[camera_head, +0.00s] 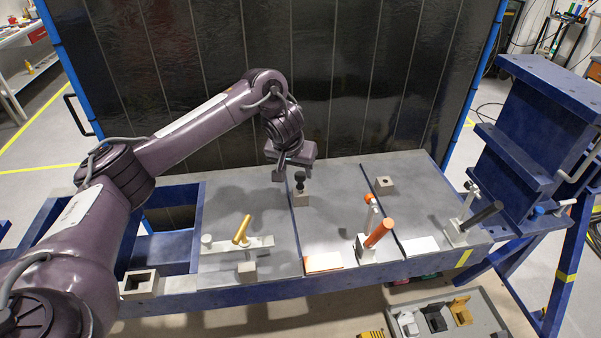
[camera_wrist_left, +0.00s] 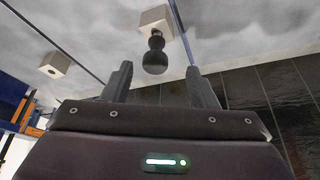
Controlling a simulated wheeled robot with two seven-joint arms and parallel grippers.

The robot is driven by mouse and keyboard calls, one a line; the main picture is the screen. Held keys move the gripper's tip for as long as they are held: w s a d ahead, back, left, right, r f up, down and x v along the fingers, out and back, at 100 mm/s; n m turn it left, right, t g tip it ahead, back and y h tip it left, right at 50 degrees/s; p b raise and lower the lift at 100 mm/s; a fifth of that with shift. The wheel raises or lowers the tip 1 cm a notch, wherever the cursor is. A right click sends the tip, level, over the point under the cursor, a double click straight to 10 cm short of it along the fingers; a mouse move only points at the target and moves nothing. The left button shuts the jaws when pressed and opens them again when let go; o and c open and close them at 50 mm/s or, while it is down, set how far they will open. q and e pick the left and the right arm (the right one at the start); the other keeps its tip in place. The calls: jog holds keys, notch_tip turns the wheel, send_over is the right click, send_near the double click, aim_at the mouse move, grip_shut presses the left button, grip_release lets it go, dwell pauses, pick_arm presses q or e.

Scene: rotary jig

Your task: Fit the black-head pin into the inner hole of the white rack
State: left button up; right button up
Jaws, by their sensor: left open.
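The black-head pin (camera_head: 300,178) stands upright in a small pale block (camera_head: 301,200) on the grey table. In the left wrist view its round black head (camera_wrist_left: 155,60) shows between and just beyond the fingertips, in front of the pale block (camera_wrist_left: 157,18). My left gripper (camera_head: 289,174) is open and empty, close beside the pin at the back of the table. A pale bar (camera_head: 262,241) with a yellow handle lies at the table's left; I cannot tell if it is the white rack. No inner hole is clear. My right gripper is not in view.
Another small block (camera_head: 385,186) stands at the back right. Clamps with an orange handle (camera_head: 379,233) and a black handle (camera_head: 483,216) stand at the front right. A hollow block (camera_head: 139,282) is at the front left. A dark panel (camera_head: 340,80) rises behind the table.

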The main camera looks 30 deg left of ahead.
aim_at(300, 182)
pick_arm(q)
jog(key=shift+d+f, duration=0.1)
jog(key=shift+f, duration=0.5)
jog(key=shift+w+d+f+p, duration=0.1)
jog(key=shift+f+p, duration=0.15)
jog(key=shift+f, duration=0.2)
jog(key=shift+w+d+f+p, duration=0.1)
jog(key=shift+f+p, duration=0.1)
jog(key=shift+f, duration=0.2)
jog(key=x, duration=0.3)
jog(key=shift+w+r+p, duration=0.1)
jog(key=shift+p, duration=0.3)
jog(key=shift+w+a+f, duration=0.1)
jog(key=shift+w+f, duration=0.15)
jog(key=shift+f, duration=0.3)
jog(key=shift+s+r, duration=0.1)
jog(key=c, duration=0.9)
jog(key=shift+c, duration=0.7)
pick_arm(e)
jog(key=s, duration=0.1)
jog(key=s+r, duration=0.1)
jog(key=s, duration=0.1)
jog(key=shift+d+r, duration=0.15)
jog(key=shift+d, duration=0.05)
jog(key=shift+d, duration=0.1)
